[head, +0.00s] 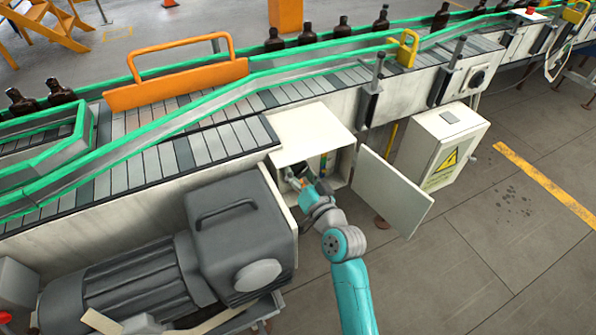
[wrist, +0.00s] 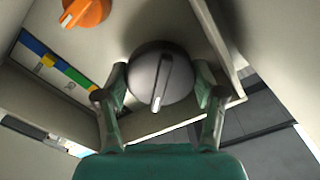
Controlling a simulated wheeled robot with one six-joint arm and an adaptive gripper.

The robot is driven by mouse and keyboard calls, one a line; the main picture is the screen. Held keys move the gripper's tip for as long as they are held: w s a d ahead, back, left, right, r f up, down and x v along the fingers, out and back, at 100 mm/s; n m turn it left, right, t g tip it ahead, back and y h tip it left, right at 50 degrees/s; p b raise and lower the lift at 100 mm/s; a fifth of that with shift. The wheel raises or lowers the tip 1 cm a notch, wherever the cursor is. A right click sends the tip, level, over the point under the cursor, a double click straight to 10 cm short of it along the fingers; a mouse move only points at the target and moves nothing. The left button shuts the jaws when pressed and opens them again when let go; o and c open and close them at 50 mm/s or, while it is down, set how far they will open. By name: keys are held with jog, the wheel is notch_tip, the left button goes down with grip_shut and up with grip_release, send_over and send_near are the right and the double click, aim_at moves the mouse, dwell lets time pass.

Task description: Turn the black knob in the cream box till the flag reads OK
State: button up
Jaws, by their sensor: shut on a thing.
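The cream box (head: 312,118) stands open below the conveyor in the head view, its door (head: 392,190) swung out to the right. My gripper (head: 298,181) reaches into the box. In the wrist view my gripper (wrist: 161,92) has its two fingers on either side of the black knob (wrist: 150,62), shut on it. The knob is round and dark with a raised ridge; a pale mark at the ridge's end points down in the picture. A coloured strip (wrist: 58,65) of blue, yellow and green lies to the left. I cannot make out a flag reading OK.
An orange knob (wrist: 86,12) sits up and left of the black knob. In the head view a grey motor (head: 240,235) stands left of the box, and a cream cabinet (head: 440,145) with a warning sign stands right. Open floor (head: 480,260) lies at the right.

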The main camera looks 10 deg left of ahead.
jog(key=o, duration=0.9)
jog(key=shift+c, duration=0.2)
jog(key=v, duration=1.2)
